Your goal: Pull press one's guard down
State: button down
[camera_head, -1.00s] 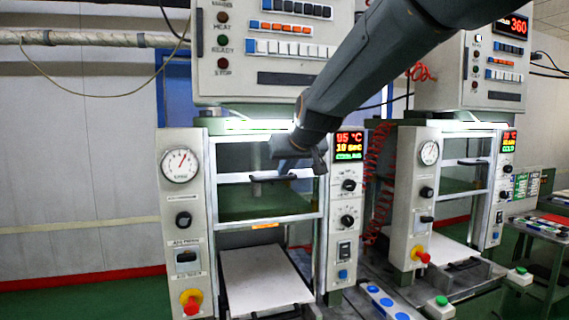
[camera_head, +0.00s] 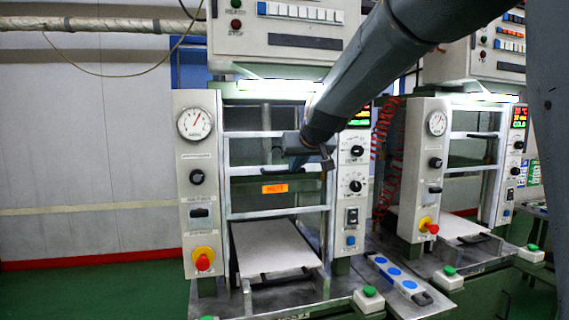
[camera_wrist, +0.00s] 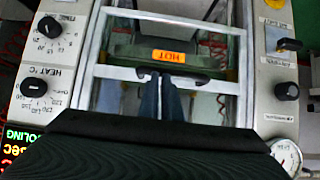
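The guard (camera_head: 245,215) of the near left press is a silver frame with clear panes, its lower bar above the white plate. Its dark handle (camera_head: 270,171) is on a middle crossbar and also shows in the wrist view (camera_wrist: 205,79). My gripper (camera_head: 318,160) is at this handle. In the wrist view my gripper's fingers (camera_wrist: 164,85) are close together at the handle's middle, and they appear shut on it. The fingertips partly hide the handle. An orange HOT label (camera_head: 275,188) shows behind the guard's panes.
A white plate (camera_head: 275,250) lies in the press below the guard. A red emergency button (camera_head: 203,261) is on the left post. A second press with its own guard handle (camera_head: 482,136) stands at the right. A blue-button box (camera_head: 396,277) sits between them.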

notch_tip(320, 180, down, 16)
jog(key=b, duration=1.3)
jog(key=shift+a+f, duration=0.25)
jog(key=shift+a, duration=0.15)
jog(key=shift+f, duration=0.1)
jog(key=w+r+p+v, duration=0.2)
jog(key=r+v, duration=0.1)
jog(key=v, duration=1)
jog(key=s+d+f+m+g+h+p, duration=0.1)
jog(key=s+d+f+g+p, duration=0.15)
jog(key=s+f, duration=0.45)
jog(key=s+d+f+g+p, duration=0.1)
jog(key=s+f+g, duration=0.2)
jog(key=f, duration=0.8)
jog(key=s+d+f+g+p, duration=0.1)
jog(key=s+d+f+g, duration=0.1)
jog(key=s+f, duration=0.4)
jog(key=s+d+f+m+g+h+p, duration=0.1)
jog(key=s+d+f+g, duration=0.1)
jog(key=s+f, duration=0.5)
jog(key=s+g, duration=0.1)
jog(key=s, duration=0.5)
jog(key=shift+s+f, duration=0.3)
jog(key=shift+f, duration=0.05)
